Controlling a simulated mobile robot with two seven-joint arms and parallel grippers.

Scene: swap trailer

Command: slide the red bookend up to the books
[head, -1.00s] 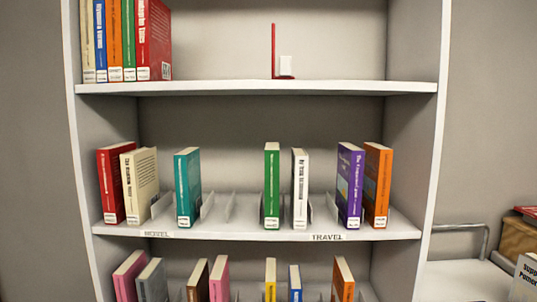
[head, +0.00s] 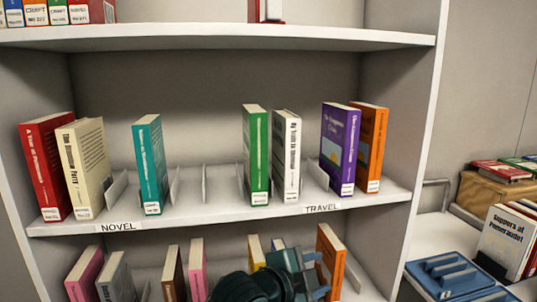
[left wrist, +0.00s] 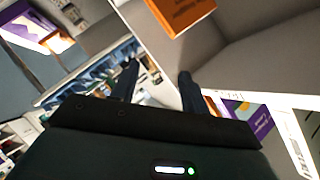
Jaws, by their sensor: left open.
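The red bookend (head: 257,10) stands on the top shelf board, cut off by the upper edge of the head view, with a white patch or block beside its upright. The row of books (head: 62,12) is at the left end of the same shelf, also cut off at the top. A wide bare stretch of shelf lies between books and bookend. My left gripper (head: 316,275) is low in the head view, in front of the bottom shelf, well below the bookend. Its two dark fingers are apart and empty in the left wrist view (left wrist: 158,88). My right gripper is not in view.
The top shelf's front edge (head: 200,37) lies above my left gripper. The middle shelf (head: 230,212) holds several upright books and thin metal dividers. Books on the bottom shelf are close around my left gripper. A white cart (head: 425,240) with books stands at the right.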

